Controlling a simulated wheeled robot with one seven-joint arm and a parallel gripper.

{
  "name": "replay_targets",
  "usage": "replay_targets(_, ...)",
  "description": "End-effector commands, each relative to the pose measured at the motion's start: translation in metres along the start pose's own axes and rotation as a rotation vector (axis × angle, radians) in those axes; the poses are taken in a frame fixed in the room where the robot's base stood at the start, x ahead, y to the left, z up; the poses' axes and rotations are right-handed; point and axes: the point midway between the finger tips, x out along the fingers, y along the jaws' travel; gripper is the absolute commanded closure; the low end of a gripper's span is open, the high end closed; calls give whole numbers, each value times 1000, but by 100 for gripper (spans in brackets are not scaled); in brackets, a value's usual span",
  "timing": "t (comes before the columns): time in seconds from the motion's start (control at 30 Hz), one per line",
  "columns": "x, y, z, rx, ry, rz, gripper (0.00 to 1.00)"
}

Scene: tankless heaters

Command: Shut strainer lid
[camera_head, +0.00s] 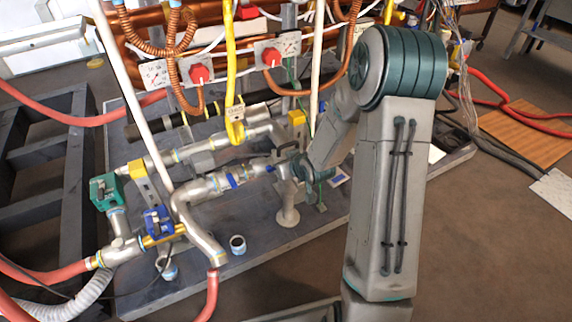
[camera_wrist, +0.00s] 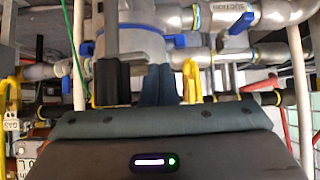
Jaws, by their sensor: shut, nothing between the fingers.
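The strainer seems to be the grey rounded metal body (camera_wrist: 130,45) at the upper middle of the wrist view, with pipes joining it on both sides. In the head view it appears as a pale grey upright fitting (camera_head: 288,208) on the dark platform, partly hidden by my wrist. I cannot clearly make out its lid or how far open it is. My gripper (camera_wrist: 158,70) is shut and empty, its two dark blue-grey fingers together in front of the body. I cannot tell whether they touch it.
A black grip on a grey bar (camera_wrist: 111,80) stands just left of my fingers. A blue lever (camera_wrist: 241,22) is at the upper right. Pipes, a green valve box (camera_head: 104,191) and red hoses (camera_head: 55,283) crowd the left. Brown floor on the right is mostly clear.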

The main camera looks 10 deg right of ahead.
Motion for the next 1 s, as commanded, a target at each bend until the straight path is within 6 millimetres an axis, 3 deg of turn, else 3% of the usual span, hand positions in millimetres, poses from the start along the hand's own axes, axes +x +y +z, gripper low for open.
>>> replay_targets(0.03, 1, -1, 13, 5, -29, -3, 100)
replay_targets(0.27, -2, -1, 9, 5, -28, -3, 100)
replay_targets(0.57, -30, -4, -32, -4, -5, -6, 100)
replay_targets(0.8, -56, -5, 18, -2, -7, -6, 100)
replay_targets(1.0, -71, -4, 45, -3, -2, -6, 100)
